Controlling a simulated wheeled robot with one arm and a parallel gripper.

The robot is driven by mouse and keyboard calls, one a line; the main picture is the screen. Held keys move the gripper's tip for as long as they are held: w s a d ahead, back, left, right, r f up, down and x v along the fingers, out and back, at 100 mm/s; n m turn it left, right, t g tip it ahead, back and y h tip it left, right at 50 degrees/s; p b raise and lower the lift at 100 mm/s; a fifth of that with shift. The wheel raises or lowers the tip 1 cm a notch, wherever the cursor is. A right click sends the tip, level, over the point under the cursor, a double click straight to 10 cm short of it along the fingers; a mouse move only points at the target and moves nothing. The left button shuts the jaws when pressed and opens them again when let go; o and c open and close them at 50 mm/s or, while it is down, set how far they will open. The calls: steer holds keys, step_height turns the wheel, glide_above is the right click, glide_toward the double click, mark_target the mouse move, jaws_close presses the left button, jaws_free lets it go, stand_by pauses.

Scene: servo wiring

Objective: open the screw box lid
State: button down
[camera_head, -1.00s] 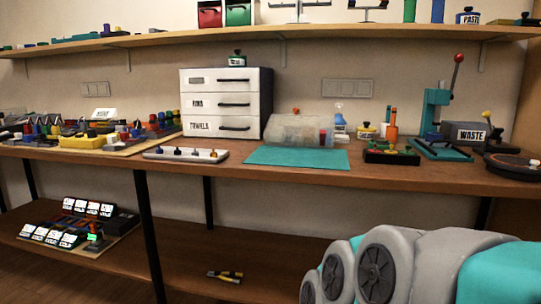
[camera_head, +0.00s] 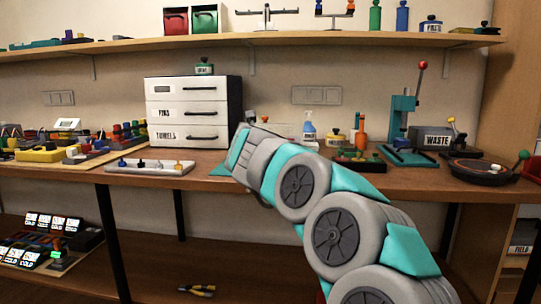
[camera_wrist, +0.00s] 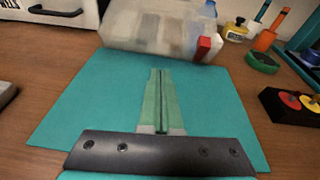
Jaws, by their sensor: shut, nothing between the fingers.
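The screw box, a clear translucent box (camera_wrist: 150,22), stands at the top of the wrist view, behind the teal mat (camera_wrist: 95,95). Blurred shapes show through its walls, and a red piece (camera_wrist: 205,48) shows at its right front. Its top is cut off by the frame, so I cannot tell how the lid sits. My gripper (camera_wrist: 160,73) has its green fingers shut together with nothing between them. It is over the mat, in front of the box and apart from it. In the head view my arm hides most of the box and mat.
A white drawer cabinet (camera_head: 188,113) stands left of the box. To the right are a spray bottle (camera_head: 309,130), a yellow paste jar (camera_wrist: 237,28), a dark tray with coloured discs (camera_wrist: 293,110) and a teal press (camera_head: 400,120). A shelf (camera_head: 220,40) runs above.

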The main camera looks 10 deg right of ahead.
steer(key=shift+w+d+f+m+g, duration=0.15)
steer(key=shift+d+f+m+g, duration=0.3)
steer(key=shift+f+m, duration=0.15)
steer(key=p+x, duration=0.1)
steer(key=x, duration=0.3)
steer(key=p+x, duration=0.1)
steer(key=x, duration=0.3)
steer(key=shift+r+p, duration=0.25)
steer(key=shift+p, duration=0.05)
steer(key=shift+x, duration=0.95)
